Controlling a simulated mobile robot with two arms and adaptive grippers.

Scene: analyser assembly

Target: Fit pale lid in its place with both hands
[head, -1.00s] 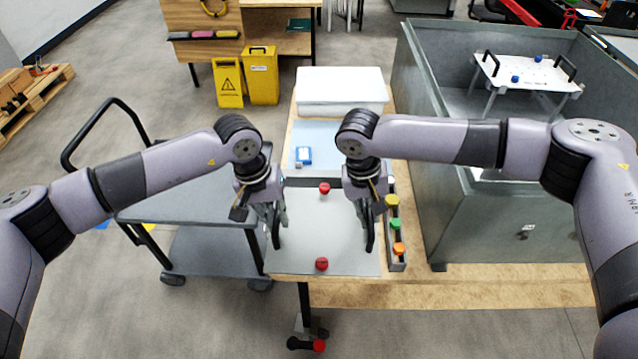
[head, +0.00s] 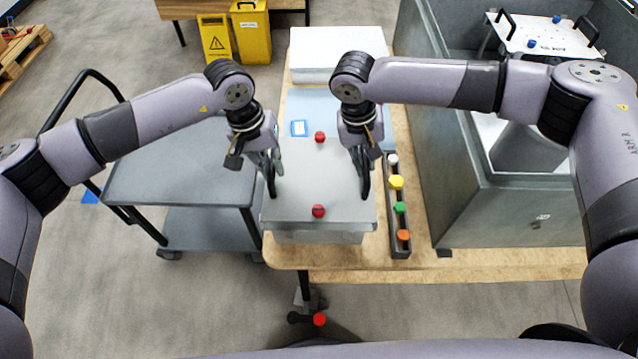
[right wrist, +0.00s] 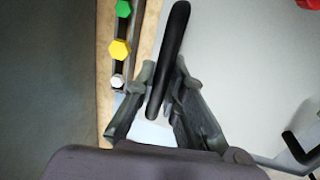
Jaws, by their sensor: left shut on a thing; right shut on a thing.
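The pale lid (head: 320,178) is a flat grey-white plate with two red knobs and a dark handle at each side. My left gripper (head: 272,180) is shut on its left handle. My right gripper (head: 364,178) is shut on its right handle. The right wrist view shows the black handle (right wrist: 170,60) between my right fingers (right wrist: 163,88), with the lid (right wrist: 245,65) beside it. A pale, box-like side (head: 320,238) shows below the lid's front edge. I cannot tell whether the lid touches what is under it.
A dark strip (head: 399,247) with white, yellow, green and orange knobs lies right of the lid. A white box (head: 338,55) stands at the back of the table. A grey cart (head: 160,180) is at the left and a grey metal tank (head: 500,215) at the right.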

